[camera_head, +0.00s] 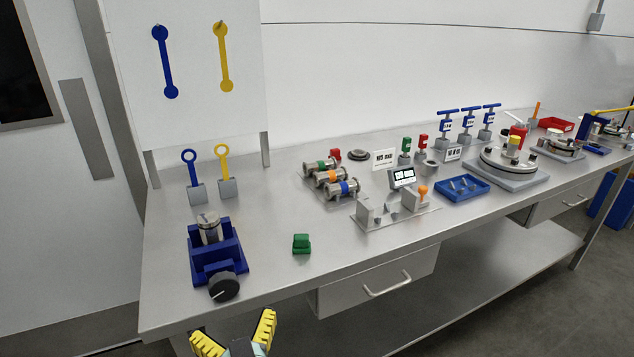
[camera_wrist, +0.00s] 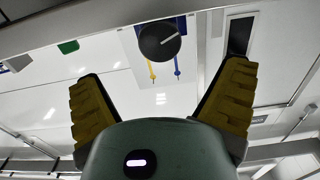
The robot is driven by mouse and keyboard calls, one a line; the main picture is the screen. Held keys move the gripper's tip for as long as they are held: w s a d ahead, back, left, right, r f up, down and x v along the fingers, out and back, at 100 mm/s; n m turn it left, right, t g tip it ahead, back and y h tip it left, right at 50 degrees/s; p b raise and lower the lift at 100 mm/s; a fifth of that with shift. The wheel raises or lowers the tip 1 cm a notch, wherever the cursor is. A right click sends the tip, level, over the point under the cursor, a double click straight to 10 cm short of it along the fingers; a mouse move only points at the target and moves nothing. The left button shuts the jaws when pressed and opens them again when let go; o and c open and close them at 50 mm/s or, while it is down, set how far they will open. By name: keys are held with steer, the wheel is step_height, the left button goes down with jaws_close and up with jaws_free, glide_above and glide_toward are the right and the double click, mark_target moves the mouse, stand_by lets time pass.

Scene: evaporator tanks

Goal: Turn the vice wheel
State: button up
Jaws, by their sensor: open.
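The blue vice (camera_head: 216,252) stands at the near left of the steel bench, with a metal cylinder (camera_head: 209,226) upright in it. Its round black wheel (camera_head: 224,287) faces the front edge and carries a pale line mark. The wheel also shows at the top middle of the wrist view (camera_wrist: 160,42), beyond the fingertips. My gripper (camera_head: 236,330) has yellow ribbed fingers and is open and empty. It is in front of the bench edge, below and apart from the wheel. In the wrist view my gripper's fingers (camera_wrist: 160,78) are spread wide either side of the wheel.
A green block (camera_head: 301,243) lies right of the vice. Blue (camera_head: 193,177) and yellow (camera_head: 224,171) ring-topped tools stand in grey blocks behind it. A drawer with a handle (camera_head: 386,284) is under the bench edge. Fixtures fill the bench further right.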

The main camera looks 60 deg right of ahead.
steer(key=v, duration=0.7)
steer(key=w+a+r+n+t+y+p, duration=0.2)
steer(key=r+p, duration=0.3)
steer(key=r, duration=0.4)
steer(key=w+a+r+n+t+y+p, duration=0.3)
steer(key=w+r+t+p, duration=0.1)
steer(key=r, duration=0.6)
steer(key=w+a+r+n+t+y+p, duration=0.3)
steer(key=w+r+p, duration=0.2)
steer(key=r, duration=0.5)
steer(key=shift+p, duration=1.25)
steer(key=shift+w+f, duration=0.1)
